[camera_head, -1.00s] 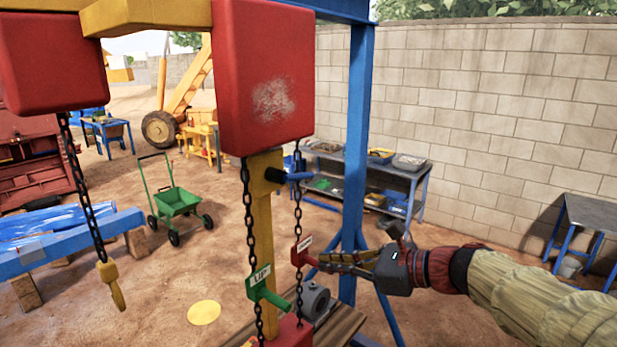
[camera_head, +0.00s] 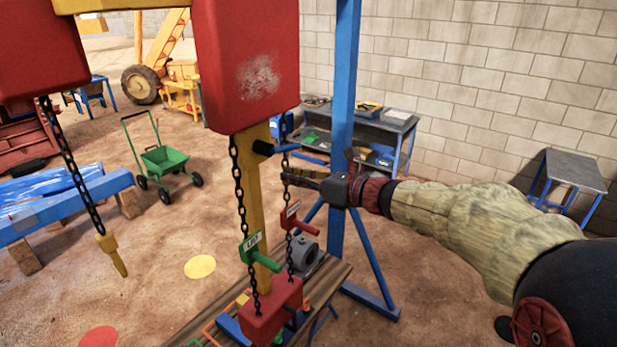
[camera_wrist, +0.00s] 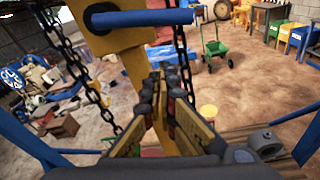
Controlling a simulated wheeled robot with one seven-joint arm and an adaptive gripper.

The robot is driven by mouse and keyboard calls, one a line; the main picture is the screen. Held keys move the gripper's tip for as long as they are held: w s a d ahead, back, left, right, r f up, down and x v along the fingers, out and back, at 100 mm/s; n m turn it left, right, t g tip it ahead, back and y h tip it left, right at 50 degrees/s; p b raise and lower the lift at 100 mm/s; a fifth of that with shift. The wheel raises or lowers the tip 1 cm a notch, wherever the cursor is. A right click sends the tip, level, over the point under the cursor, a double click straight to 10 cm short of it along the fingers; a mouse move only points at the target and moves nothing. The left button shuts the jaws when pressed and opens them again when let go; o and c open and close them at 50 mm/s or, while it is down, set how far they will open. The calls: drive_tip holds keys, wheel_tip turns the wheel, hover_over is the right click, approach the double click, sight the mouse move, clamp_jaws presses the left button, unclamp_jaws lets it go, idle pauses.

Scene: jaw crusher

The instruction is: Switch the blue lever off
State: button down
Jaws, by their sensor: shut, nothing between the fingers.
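The blue lever (camera_head: 285,148) sticks out to the right from a dark pivot on the yellow post (camera_head: 258,200), below the large red block. In the wrist view the blue lever (camera_wrist: 145,18) lies nearly level across the top, above and beyond the fingertips. My gripper (camera_head: 288,178) points left, a little below the lever and near the right chain. In the wrist view my gripper (camera_wrist: 172,85) shows its fingers close together, with nothing between them. It appears apart from the lever.
A green tag lever (camera_head: 252,246) and a red tag lever (camera_head: 293,218) sit lower by the chains (camera_head: 239,200). A blue upright (camera_head: 342,100) stands behind my wrist. A green cart (camera_head: 165,160) and a workbench (camera_head: 385,120) stand farther back.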

drive_tip(key=r, duration=0.2)
drive_tip(key=d+r+p, duration=0.1)
drive_tip(key=shift+w+r, duration=0.15)
drive_tip(key=shift+r, duration=0.25)
drive_tip(key=shift+d, duration=0.1)
